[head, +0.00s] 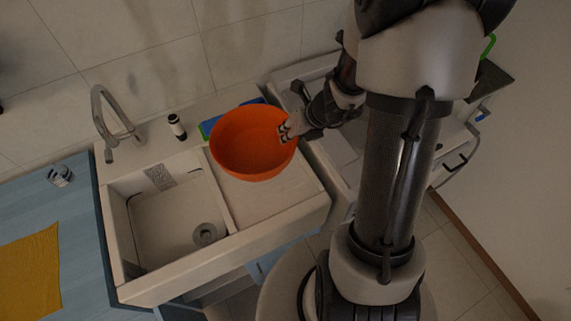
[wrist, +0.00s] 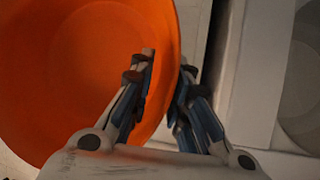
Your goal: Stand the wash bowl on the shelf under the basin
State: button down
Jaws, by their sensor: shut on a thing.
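The wash bowl (head: 245,150) is orange and round, with its open side facing up in the head view. It is over the ribbed drainboard (head: 275,190) to the right of the basin (head: 170,225); I cannot tell whether it touches the board. My gripper (head: 286,131) is shut on the bowl's right rim. In the wrist view the bowl (wrist: 80,70) fills the left side, with one finger of my gripper (wrist: 168,85) inside the wall and one outside. The shelf (head: 215,288) under the basin shows only in part, below the front edge.
A curved tap (head: 107,115) and a small dark bottle (head: 177,128) stand behind the basin. A blue counter (head: 85,230) with a yellow cloth (head: 30,275) and a glass (head: 60,176) is at the left. A blue and green item lies behind the bowl. Tiled floor is open at lower right.

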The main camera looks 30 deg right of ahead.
jog(key=b, duration=0.6)
send_over(289, 166)
notch_tip(289, 166, down, 12)
jog(key=shift+r, duration=0.35)
jog(key=c, duration=1.5)
grip_release()
